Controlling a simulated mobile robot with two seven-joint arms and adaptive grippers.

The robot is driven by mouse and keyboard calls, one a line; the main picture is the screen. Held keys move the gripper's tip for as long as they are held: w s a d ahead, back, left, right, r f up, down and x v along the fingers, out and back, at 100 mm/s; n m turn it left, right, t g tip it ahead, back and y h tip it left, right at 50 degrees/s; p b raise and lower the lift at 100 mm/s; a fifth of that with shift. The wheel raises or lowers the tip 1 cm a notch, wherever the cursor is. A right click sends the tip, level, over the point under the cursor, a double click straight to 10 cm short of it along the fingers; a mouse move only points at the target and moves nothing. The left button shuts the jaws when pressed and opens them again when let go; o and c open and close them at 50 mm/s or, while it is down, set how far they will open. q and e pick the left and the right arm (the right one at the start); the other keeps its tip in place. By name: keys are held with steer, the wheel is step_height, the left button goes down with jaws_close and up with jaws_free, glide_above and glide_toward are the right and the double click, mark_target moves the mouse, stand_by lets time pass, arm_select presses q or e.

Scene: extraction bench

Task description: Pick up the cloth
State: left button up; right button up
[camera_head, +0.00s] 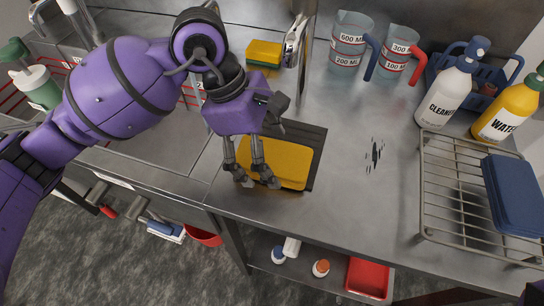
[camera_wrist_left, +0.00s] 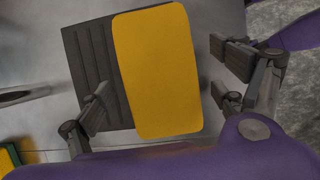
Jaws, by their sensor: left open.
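The yellow cloth (camera_head: 283,163) lies flat on a dark ribbed mat (camera_head: 318,150) near the front edge of the steel bench. In the left wrist view the cloth (camera_wrist_left: 158,70) lies between the two fingers, covering the right part of the mat (camera_wrist_left: 88,60). My left gripper (camera_head: 256,181) is open and empty. It reaches down over the near-left part of the cloth, with a finger on either side in the wrist view. Whether its fingertips touch the cloth or mat cannot be told. My right gripper is not in view.
A sink (camera_head: 150,150) is left of the mat. A tap (camera_head: 296,45), yellow sponge (camera_head: 265,52) and two measuring jugs (camera_head: 349,45) stand behind. Dark streaks (camera_head: 375,153) mark clear bench to the right. A wire rack (camera_head: 450,205) holds a blue folded item (camera_head: 515,190).

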arm_select(q)
steer(key=c, duration=1.2)
steer(key=shift+c, duration=0.3)
steer(key=shift+r, duration=0.15)
steer(key=shift+r, duration=0.5)
steer(key=s+a+r+p, duration=0.4)
steer(key=s+r, duration=0.7)
steer(key=s, duration=0.2)
steer(key=shift+s+r, duration=0.25)
steer(key=shift+r, duration=0.15)
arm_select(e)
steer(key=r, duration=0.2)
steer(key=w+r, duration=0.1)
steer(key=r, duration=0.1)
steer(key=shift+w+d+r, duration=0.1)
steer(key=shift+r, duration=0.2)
